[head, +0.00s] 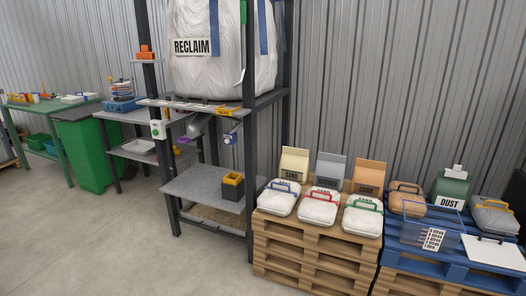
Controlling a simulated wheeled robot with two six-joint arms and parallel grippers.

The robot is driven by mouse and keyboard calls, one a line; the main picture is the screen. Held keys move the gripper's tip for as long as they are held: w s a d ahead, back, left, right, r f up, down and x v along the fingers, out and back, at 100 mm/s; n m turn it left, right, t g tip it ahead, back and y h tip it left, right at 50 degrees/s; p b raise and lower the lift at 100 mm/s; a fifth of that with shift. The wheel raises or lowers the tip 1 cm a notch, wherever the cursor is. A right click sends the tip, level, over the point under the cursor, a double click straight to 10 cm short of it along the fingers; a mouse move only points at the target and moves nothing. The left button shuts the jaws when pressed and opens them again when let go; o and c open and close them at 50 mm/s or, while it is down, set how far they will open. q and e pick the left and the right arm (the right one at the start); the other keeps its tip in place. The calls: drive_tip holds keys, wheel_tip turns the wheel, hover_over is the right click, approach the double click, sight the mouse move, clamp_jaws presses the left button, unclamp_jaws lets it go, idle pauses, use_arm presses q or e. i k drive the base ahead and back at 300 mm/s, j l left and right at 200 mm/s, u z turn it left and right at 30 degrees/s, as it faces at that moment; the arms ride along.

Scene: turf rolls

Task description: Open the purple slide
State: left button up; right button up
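A small purple part (184,140), which looks like the purple slide, shows in the head view below the big white RECLAIM bag (210,60). It sits under the shelf of the dark frame, left of a grey spout (195,127). It is too small and far off to tell whether it is open or shut. Neither of my grippers is in view.
A grey shelf (205,186) on the frame holds a dark box with a yellow top (232,186). Stacked wooden pallets (305,250) with bags stand to the right, beside a blue pallet (450,262). A green bin (85,150) stands left. The floor (90,235) in front is clear.

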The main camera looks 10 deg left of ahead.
sight(186, 139)
drive_tip(key=i+u, duration=0.3)
drive_tip(key=i, duration=0.15)
drive_tip(key=i+l+u, duration=0.15)
drive_tip(key=i+u, duration=0.15)
drive_tip(key=i, duration=0.15)
drive_tip(key=i+l+u, duration=0.3)
drive_tip(key=i+j, duration=0.1)
drive_tip(key=i, duration=0.05)
